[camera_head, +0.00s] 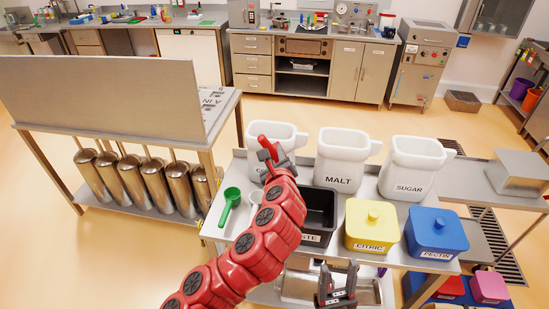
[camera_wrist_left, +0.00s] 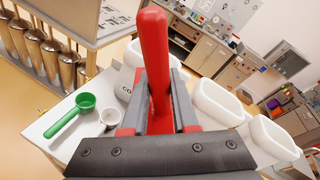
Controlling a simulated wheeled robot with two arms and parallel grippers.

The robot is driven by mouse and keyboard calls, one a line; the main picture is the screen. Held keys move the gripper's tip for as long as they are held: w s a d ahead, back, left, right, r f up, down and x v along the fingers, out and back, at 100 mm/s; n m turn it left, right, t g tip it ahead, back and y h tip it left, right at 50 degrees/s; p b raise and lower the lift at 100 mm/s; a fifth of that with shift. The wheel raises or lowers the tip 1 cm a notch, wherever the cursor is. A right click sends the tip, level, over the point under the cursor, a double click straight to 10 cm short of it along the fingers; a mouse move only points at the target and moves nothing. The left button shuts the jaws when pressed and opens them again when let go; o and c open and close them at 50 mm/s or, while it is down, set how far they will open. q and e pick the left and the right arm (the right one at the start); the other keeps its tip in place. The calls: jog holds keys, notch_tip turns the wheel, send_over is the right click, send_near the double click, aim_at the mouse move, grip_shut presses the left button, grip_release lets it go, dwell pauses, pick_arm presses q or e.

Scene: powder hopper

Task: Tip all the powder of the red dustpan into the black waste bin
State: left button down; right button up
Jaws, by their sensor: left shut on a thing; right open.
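My left gripper (camera_head: 271,156) is shut on the handle of the red dustpan (camera_head: 263,142). In the left wrist view the red handle (camera_wrist_left: 154,45) rises between the two fingers (camera_wrist_left: 160,115); the pan and its powder are hidden. The gripper is above the table, in front of the left white container and up-left of the bin in the head view. The black waste bin (camera_head: 321,204) is open-topped, labelled "...STE", and partly covered by my left arm. My right gripper (camera_head: 338,284) is open and empty, low in front of the table, below the bin in the picture.
White containers MALT (camera_head: 341,160) and SUGAR (camera_head: 409,168) stand behind the bin. Yellow CITRIC (camera_head: 371,224) and blue PECTIN (camera_head: 435,232) boxes are to its right. A green scoop (camera_head: 230,205) and a white scoop (camera_wrist_left: 112,116) lie left. A bench (camera_head: 160,212) with steel canisters stands further left.

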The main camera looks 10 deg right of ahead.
pick_arm(q)
jog(key=a+f+n+t+h+b, duration=0.1)
jog(key=a+f+n+b, duration=0.4)
jog(key=f+b, duration=0.3)
jog(key=a+f+n+t+h+b, duration=0.1)
jog(key=a+f+n+b, duration=0.4)
jog(key=f+b, duration=0.4)
jog(key=shift+s+a+n+b, duration=0.3)
jog(key=shift+s+a+b, duration=0.15)
jog(key=shift+b, duration=1)
